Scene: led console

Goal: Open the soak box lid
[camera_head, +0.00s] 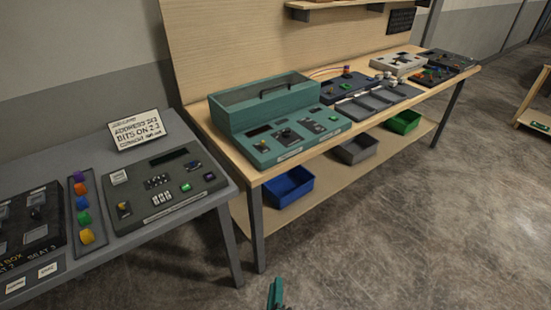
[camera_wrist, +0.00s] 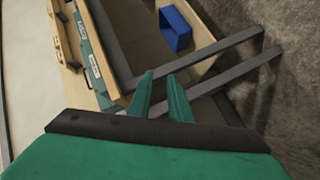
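A teal console box (camera_head: 262,125) with a raised back part stands on the wooden bench. A lid (camera_head: 255,97) with a dark bar handle (camera_head: 288,86) covers the raised part and looks shut. I take this as the soak box; no readable label confirms it. My gripper (camera_head: 277,284) shows only partly at the bottom edge of the head view, low in front of the benches and well apart from the box. In the wrist view its two teal fingers (camera_wrist: 160,76) stand apart with nothing between them.
A grey table (camera_head: 226,200) at left holds a dark control panel (camera_head: 165,185) and a white sign (camera_head: 137,130). A blue bin (camera_head: 289,187), a grey bin (camera_head: 355,149) and a green bin (camera_head: 403,122) sit on the bench's lower shelf. The floor in front is clear.

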